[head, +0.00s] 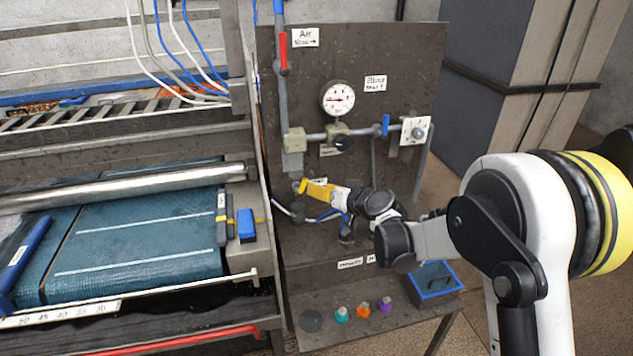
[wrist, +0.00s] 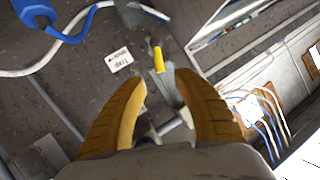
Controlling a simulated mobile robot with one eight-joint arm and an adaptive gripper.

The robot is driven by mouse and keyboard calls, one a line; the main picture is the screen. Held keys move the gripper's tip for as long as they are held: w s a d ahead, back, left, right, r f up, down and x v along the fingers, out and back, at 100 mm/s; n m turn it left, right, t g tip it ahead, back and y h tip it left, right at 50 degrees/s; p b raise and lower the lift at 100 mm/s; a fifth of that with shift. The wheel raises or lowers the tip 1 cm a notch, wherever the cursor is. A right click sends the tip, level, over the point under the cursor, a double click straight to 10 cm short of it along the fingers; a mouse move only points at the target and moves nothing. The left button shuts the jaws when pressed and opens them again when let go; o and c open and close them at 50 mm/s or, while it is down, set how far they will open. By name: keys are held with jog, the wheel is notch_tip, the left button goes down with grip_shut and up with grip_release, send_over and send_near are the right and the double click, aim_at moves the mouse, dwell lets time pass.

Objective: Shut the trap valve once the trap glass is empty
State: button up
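The trap valve's yellow handle (wrist: 158,60) shows in the wrist view just beyond my fingertips, by a small label reading "Trap" (wrist: 119,61) on the dark panel. My gripper (wrist: 162,84) has its two yellow fingers apart, with a grey pipe-like part visible in the gap; nothing is clearly gripped. In the head view my gripper (head: 308,188) reaches left to the panel's lower part, and its yellow fingers blend with the yellow handle. I cannot clearly make out the trap glass or its contents; my arm and gripper cover part of that area.
Above are a pressure gauge (head: 338,99), a blue-handled valve (head: 385,125) and a red lever (head: 283,52). The shelf below holds coloured caps (head: 362,307) and a blue tray (head: 433,280). The scrubber's blue belt (head: 140,240) lies left. Hoses run close to my gripper.

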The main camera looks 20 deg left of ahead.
aim_at(305, 184)
jog(key=b+x, duration=0.2)
jog(key=x, duration=0.8)
jog(key=shift+w+a, duration=0.1)
grip_shut()
